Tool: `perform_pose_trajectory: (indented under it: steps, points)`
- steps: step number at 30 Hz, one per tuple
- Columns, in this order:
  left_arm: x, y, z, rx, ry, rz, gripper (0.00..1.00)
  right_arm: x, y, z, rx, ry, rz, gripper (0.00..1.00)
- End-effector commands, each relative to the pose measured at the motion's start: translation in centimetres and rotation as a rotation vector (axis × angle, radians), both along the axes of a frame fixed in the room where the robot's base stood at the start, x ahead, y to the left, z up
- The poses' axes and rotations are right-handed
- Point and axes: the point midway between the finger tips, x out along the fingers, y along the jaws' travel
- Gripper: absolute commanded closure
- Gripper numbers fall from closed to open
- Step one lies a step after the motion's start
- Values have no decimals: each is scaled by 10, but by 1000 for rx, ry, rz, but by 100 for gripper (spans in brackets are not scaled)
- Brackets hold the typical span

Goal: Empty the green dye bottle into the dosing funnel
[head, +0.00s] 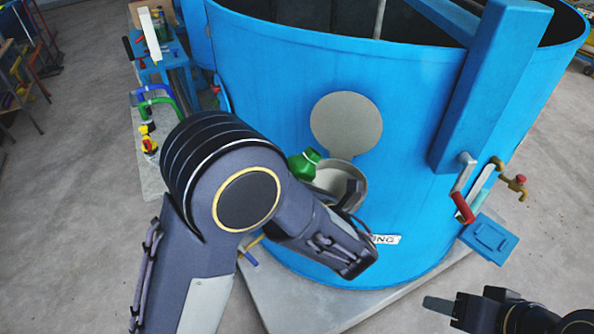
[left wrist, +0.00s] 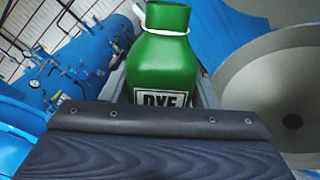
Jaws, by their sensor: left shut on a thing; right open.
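The green dye bottle (left wrist: 166,68) has a white ring at its neck and a label reading DYE. My left gripper (left wrist: 165,90) is shut on it, one grey finger on each side. In the head view the bottle (head: 303,164) shows partly behind my left arm, tilted, at the left rim of the grey dosing funnel (head: 326,178). In the left wrist view the funnel (left wrist: 262,75) is a wide grey bowl with a dark hole, right of the bottle. I cannot tell whether anything flows from the bottle. My right gripper (head: 452,307) is open and empty at the lower right.
The big blue tank (head: 270,75) stands behind the funnel, with a round grey plate (head: 346,122) on its wall. A red-handled lever (head: 463,206) and a brass tap (head: 512,182) stick out at its right. A workbench (head: 150,170) stands at left.

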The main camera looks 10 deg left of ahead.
Motion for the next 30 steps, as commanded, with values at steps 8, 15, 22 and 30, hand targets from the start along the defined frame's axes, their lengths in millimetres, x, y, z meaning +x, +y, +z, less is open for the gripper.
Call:
perform_pose_trajectory:
  steps: [8,15,22,30]
  points:
    - [-2,2,2,64,45,0,78,0,0,15,0,0,0,48]
    - [-3,3,0,120,86,-1,78,0,0,26,0,0,0,48]
    - [-4,5,-2,181,129,0,78,0,0,36,0,0,0,48]
    - [-4,6,-6,236,170,0,78,0,0,42,0,0,0,48]
